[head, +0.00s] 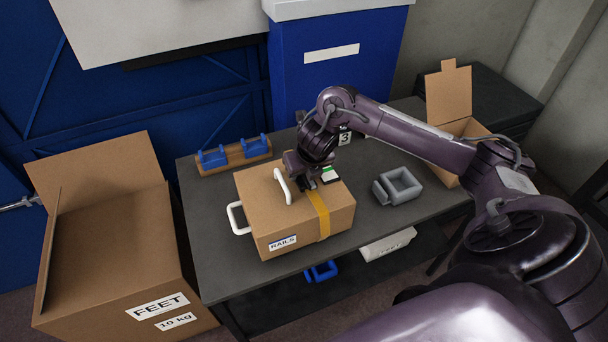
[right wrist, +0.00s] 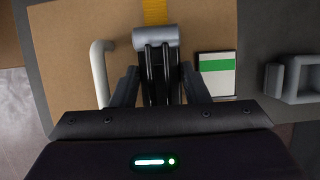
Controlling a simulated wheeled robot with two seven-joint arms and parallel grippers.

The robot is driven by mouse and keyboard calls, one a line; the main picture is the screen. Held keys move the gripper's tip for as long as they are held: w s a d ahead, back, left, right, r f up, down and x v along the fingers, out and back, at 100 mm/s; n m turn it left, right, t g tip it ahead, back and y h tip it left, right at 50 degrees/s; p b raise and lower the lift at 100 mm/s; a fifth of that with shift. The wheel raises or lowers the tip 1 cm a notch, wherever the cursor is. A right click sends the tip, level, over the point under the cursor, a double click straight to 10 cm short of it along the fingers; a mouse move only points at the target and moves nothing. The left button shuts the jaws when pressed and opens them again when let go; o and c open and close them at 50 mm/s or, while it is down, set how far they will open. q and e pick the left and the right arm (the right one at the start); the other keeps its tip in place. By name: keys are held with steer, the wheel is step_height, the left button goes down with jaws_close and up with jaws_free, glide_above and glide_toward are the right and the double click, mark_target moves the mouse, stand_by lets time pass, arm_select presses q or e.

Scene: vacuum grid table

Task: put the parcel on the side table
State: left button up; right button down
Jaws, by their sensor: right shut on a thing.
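The parcel (head: 285,210) is a brown cardboard box with a "RAILS" label, a yellow strap and white handles. It sits upright on the dark grey table (head: 225,285), near the front left. My right gripper (head: 312,188) is over its top and shut on a grey grip piece (right wrist: 153,38) at the strap. The parcel top (right wrist: 70,45) fills much of the right wrist view. I cannot see a gap under the parcel. No table is marked as the side table. My left gripper is not in view.
A large open carton (head: 160,275) marked "FEET" stands left of the table. A wooden rack with blue clamps (head: 233,156) is behind the parcel; a grey frame part (head: 400,186) is to its right. An open carton (head: 450,98) and a black unit (head: 497,98) are at the back right.

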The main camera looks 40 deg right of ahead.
steer(key=shift+w+f, duration=0.1)
steer(key=shift+f, duration=0.65)
steer(key=c, duration=0.8)
jaws_free()
